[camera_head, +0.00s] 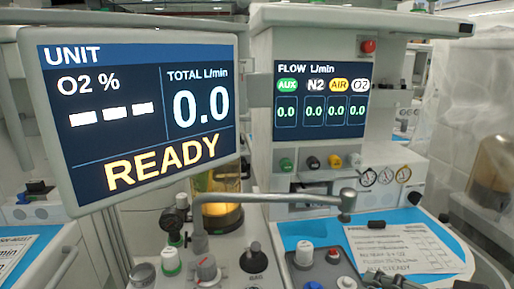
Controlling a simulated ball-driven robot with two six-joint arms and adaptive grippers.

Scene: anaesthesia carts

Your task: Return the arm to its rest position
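Neither of my grippers shows in the head view, and I see no part of my arms that I can be sure of. The anaesthesia cart fills the view. Its tilted monitor (145,112) at the left reads READY, with total flow 0.0. A second flow screen (320,101) on the cart body shows 0.0 in all its channels.
A grey bent bar (270,198) stands over the worktop in front of several knobs (254,258). A printed card (404,248) lies on the blue surface at right. Pressure gauges (385,176) sit behind it. A covered unit (492,165) stands at far right.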

